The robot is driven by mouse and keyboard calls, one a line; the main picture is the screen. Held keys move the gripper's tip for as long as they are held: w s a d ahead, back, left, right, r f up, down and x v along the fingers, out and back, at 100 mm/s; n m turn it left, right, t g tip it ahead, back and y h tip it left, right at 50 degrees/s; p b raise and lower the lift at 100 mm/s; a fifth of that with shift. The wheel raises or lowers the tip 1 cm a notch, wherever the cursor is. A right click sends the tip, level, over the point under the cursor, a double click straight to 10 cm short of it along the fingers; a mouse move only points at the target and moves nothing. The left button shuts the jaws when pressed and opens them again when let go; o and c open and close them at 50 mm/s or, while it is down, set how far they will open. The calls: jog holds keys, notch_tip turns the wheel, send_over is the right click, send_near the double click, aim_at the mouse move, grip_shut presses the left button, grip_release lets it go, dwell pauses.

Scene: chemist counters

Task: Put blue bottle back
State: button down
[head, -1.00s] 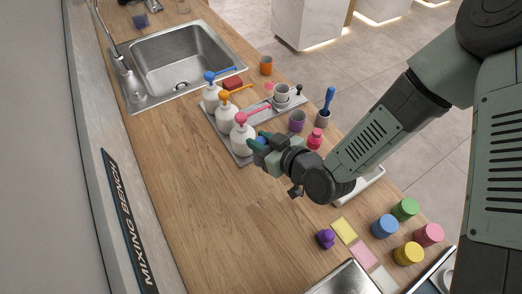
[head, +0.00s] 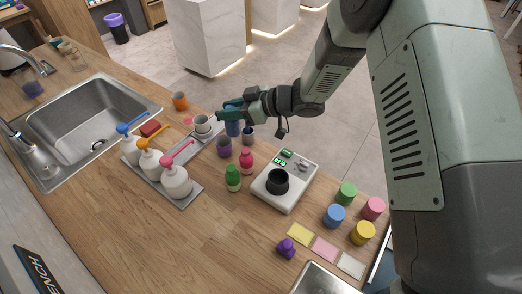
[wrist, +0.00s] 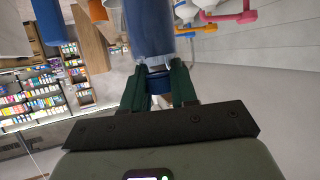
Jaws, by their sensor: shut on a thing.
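My gripper (head: 234,107), with dark green fingers, is in the upper middle of the head view, over the far edge of the wooden counter. It is shut on the blue bottle (head: 233,128), which hangs below the fingers. In the wrist view the two fingers (wrist: 158,88) close on the bottle's narrow end, and its translucent blue body (wrist: 148,32) extends away from them. A green bottle (head: 233,178) and a red bottle (head: 246,160) stand upright nearby on the counter. I cannot tell whether the blue bottle touches the surface.
Behind my gripper's near side are a purple cup (head: 224,147) and a grey cup (head: 248,134). Pump bottles (head: 175,181) stand on a tray (head: 188,200) at left. A scale (head: 296,196) holds a black cup (head: 277,180). Several coloured jars (head: 334,215) stand at right. The near counter is clear.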

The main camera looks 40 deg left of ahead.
jog(key=w+d+f+n+g+h, duration=0.1)
jog(key=w+d+f+n+g, duration=0.1)
jog(key=w+d, duration=0.35)
jog(key=shift+w+a+f, duration=0.15)
jog(key=shift+w+f, duration=0.2)
jog(key=shift+f, duration=1.25)
jog(key=shift+w+a+f, duration=0.2)
jog(key=shift+w+f, duration=0.1)
jog(key=shift+f, duration=1.25)
jog(key=shift+w+a+f, duration=0.15)
jog(key=shift+w+f, duration=0.2)
jog(key=shift+f, duration=1.25)
jog(key=c, duration=0.9)
grip_release()
jog(key=shift+f, duration=0.1)
jog(key=shift+d+r, duration=0.1)
jog(key=shift+r, duration=0.1)
jog(key=v, duration=1.1)
jog(key=shift+w+d, duration=0.25)
jog(key=shift+w, duration=0.1)
